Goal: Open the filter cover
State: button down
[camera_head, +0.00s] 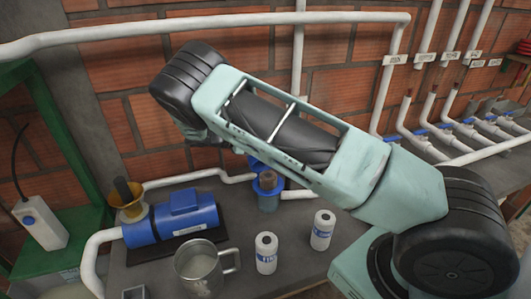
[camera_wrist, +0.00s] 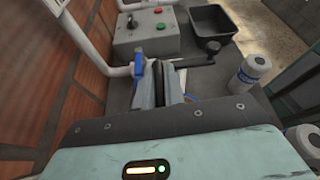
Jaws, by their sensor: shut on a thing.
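My gripper (camera_wrist: 160,72) is seen from behind in the wrist view, its two fingers close together around a narrow dark part. A dark bar (camera_wrist: 192,63) runs right from the fingertips to a black knob (camera_wrist: 210,46). A blue piece (camera_wrist: 138,66) shows just left of the fingers. In the head view, my arm crosses the middle and hides the fingertips. A blue filter housing (camera_head: 268,188) with a clear, brownish lower part stands on the bench below the arm; its top is partly covered. I cannot tell whether the gripped part belongs to the filter cover.
A blue pump (camera_head: 186,213), a metal mug (camera_head: 200,266) and two white filter cartridges (camera_head: 266,253) (camera_head: 322,230) are on the grey bench. A control box (camera_wrist: 146,32) with buttons and a black tray (camera_wrist: 213,22) lie beyond my gripper. White pipes run along the brick wall.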

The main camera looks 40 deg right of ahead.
jog(key=shift+w+d+b, duration=0.25)
jog(key=shift+w+b, duration=0.05)
jog(key=shift+w, duration=0.9)
jog(key=shift+f, duration=0.1)
jog(key=c, duration=1.8)
grip_release()
jog(key=shift+o, duration=0.2)
jog(key=b+v, duration=0.5)
jog(key=v, duration=1.2)
jog(key=shift+r+b, duration=0.25)
jog(key=shift+b, duration=0.15)
